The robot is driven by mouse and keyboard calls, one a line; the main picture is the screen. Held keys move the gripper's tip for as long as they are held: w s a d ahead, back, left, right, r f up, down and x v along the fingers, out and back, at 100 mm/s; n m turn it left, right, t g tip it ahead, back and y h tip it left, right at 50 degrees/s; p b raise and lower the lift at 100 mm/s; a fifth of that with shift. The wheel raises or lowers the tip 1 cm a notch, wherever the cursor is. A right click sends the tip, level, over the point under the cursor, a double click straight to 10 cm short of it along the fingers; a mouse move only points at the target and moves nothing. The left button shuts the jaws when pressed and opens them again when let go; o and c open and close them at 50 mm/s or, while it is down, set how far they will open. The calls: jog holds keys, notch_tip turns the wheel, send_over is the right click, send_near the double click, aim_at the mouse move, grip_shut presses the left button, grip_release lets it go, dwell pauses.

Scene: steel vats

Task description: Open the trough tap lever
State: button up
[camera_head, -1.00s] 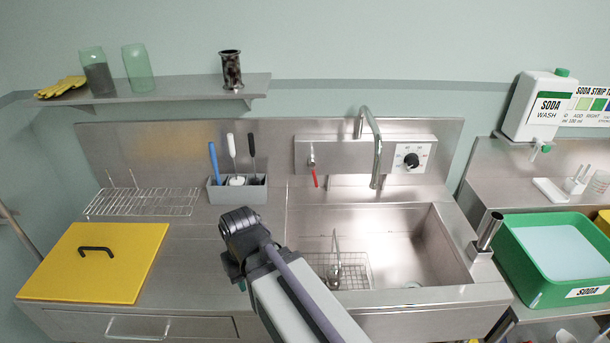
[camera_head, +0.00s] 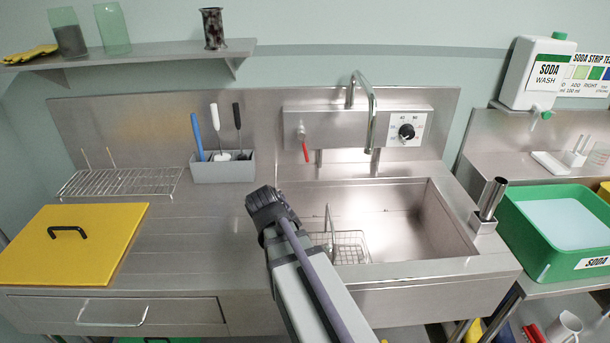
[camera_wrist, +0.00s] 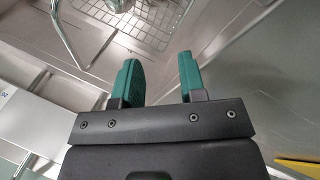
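The trough tap has a chrome spout (camera_head: 371,110) curving up from the steel back panel. Its red lever (camera_head: 305,152) hangs down, slightly slanted, below a small valve left of the spout. My gripper (camera_wrist: 160,70) shows two teal fingers spread apart with nothing between them in the wrist view. In the head view my wrist is over the counter near the sink's left edge, in front of and below the lever, not touching it. The fingers are hidden there. I do not make out the lever in the wrist view.
The sink (camera_head: 440,225) holds a wire basket (camera_head: 350,247), also in the wrist view (camera_wrist: 150,18). A grey caddy (camera_head: 222,170) with brushes stands left of the lever. A dial (camera_head: 406,132) is to the right. A yellow lid (camera_head: 70,245) lies at left.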

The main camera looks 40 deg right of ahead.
jog(key=w+d+f+n+t+h+b, duration=0.1)
jog(key=w+d+f+n+h+b, duration=0.1)
jog(key=d, duration=0.3)
jog(key=w+d+f+n+t+h+b, duration=0.1)
jog(key=w+d+f+n+h+b, duration=0.15)
jog(key=d, duration=0.25)
jog(key=n+t+h, duration=0.3)
jog(key=n+t, duration=0.7)
jog(key=n, duration=1.6)
send_near(305, 152)
jog(key=shift+m, duration=0.35)
jog(key=x, duration=1)
jog(key=shift+w+d+f+b, duration=0.1)
jog(key=shift+w+d+b, duration=0.15)
jog(key=shift+w+b, duration=0.1)
jog(key=shift+s, duration=0.1)
jog(key=shift+c, duration=0.5)
grip_shut()
